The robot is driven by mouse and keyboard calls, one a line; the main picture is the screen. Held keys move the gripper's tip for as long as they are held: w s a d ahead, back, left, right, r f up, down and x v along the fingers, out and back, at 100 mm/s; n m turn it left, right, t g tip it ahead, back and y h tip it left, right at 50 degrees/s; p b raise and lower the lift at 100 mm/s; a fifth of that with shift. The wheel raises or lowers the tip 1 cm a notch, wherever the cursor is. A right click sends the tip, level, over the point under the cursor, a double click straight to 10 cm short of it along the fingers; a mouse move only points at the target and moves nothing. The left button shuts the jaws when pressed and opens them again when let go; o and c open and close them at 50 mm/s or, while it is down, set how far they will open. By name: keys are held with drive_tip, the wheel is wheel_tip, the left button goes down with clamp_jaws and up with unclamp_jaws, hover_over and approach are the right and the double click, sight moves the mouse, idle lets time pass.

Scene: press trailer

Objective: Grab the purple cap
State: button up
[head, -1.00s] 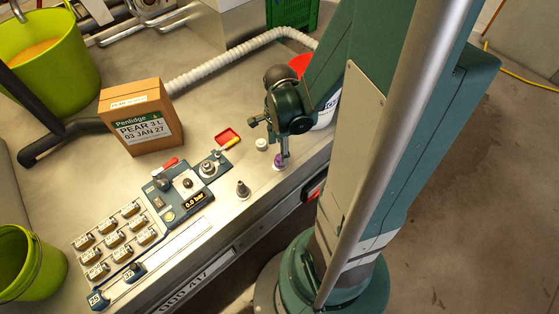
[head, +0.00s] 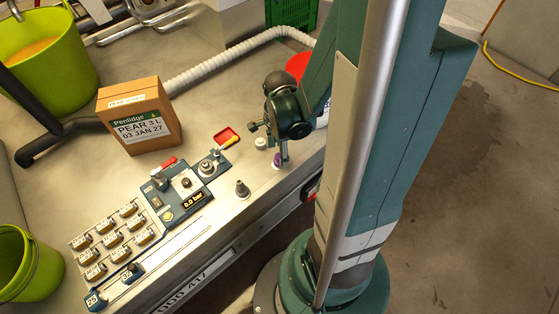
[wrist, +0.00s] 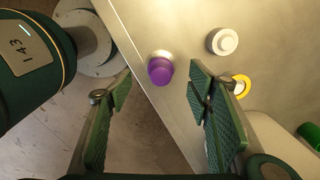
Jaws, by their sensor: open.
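The purple cap (wrist: 160,70) sits on the metal bench top close to its edge in the wrist view. It shows as a small purple spot (head: 277,161) under my arm's end in the head view, partly hidden. My gripper (wrist: 160,88) is open, with one green finger on each side of the cap in the picture. Nothing is between the fingers that I can see touching. The gap in height between fingertips and cap is hard to judge.
A white cap (wrist: 222,41) stands near the purple one, and a yellow ring (wrist: 241,85) lies by the right finger. In the head view are a red tray (head: 227,136), a grey nozzle-like piece (head: 242,189), a control panel (head: 178,188) and a cardboard box (head: 140,116).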

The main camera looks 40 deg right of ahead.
drive_tip(key=shift+f+b, duration=1.05)
drive_tip(key=shift+f, duration=1.45)
drive_tip(key=c, duration=1.1)
